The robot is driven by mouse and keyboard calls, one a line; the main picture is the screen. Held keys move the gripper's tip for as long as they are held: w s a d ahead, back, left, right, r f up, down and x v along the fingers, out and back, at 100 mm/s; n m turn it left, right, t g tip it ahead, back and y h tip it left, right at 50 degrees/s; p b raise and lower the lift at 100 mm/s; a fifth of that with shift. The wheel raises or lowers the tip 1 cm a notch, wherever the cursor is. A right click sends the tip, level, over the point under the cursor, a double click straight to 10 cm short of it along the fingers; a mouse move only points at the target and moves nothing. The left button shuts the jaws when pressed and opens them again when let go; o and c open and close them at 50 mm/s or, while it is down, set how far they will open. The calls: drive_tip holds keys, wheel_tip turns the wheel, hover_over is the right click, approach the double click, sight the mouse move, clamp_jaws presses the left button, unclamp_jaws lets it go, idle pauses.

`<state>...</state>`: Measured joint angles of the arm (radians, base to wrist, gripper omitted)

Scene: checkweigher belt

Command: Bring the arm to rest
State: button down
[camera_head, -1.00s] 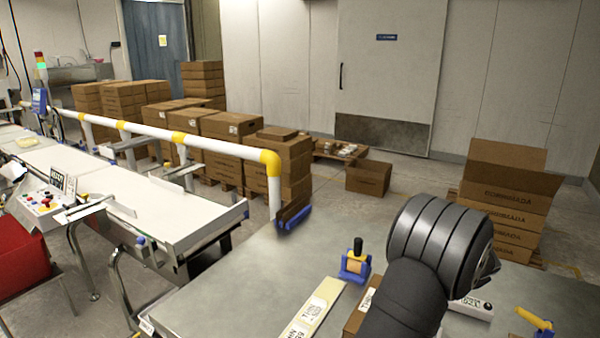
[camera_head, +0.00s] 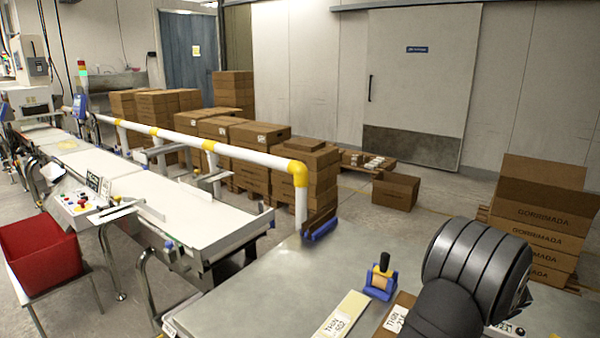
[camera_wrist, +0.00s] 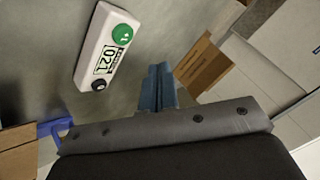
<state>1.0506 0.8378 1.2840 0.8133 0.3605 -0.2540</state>
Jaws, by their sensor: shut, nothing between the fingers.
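My arm, dark grey with a ribbed joint, shows at the lower right of the head view, over the metal table (camera_head: 260,290). Its fingers are out of that view. In the wrist view my gripper (camera_wrist: 158,88) shows blue-grey fingers side by side, shut with nothing between them. A white device (camera_wrist: 106,48) with a green button, a dark button and a display reading 021 lies to the upper left of the fingers, apart from them.
Conveyor belts (camera_head: 180,205), a guard rail (camera_head: 245,155) and a red bin (camera_head: 40,250) are left. Stacked cartons (camera_head: 540,215) stand right.

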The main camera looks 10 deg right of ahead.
wheel_tip(320, 180, up, 5)
drive_tip(key=w+a+f+n+g+y, duration=0.1)
drive_tip(key=w+a+f+n, duration=0.3)
drive_tip(key=a, duration=0.6)
drive_tip(key=w+a+n+g, duration=0.1)
drive_tip(key=w+a, duration=0.5)
drive_tip(key=a, duration=0.4)
drive_tip(key=w+a+f+n+g+y, duration=0.1)
drive_tip(key=w+a+f+n, duration=0.2)
drive_tip(key=a, duration=0.7)
drive_tip(key=shift+t+h, duration=0.5)
drive_tip(key=shift+t, duration=0.3)
drive_tip(key=s+d, duration=0.2)
drive_tip(key=s, duration=0.1)
drive_tip(key=s+d+r, duration=0.1)
drive_tip(key=s+d, duration=0.2)
drive_tip(key=shift+r, duration=0.15)
drive_tip(key=shift+m+t+h, duration=0.4)
drive_tip(key=shift+t+h, duration=0.3)
drive_tip(key=shift+h, duration=0.2)
drive_tip(key=s, duration=0.2)
drive_tip(key=s+d, duration=0.1)
drive_tip(key=s, duration=0.2)
drive_tip(key=s+d, duration=0.1)
drive_tip(key=s, duration=0.2)
drive_tip(key=shift+r, duration=0.3)
drive_tip(key=shift+w, duration=0.1)
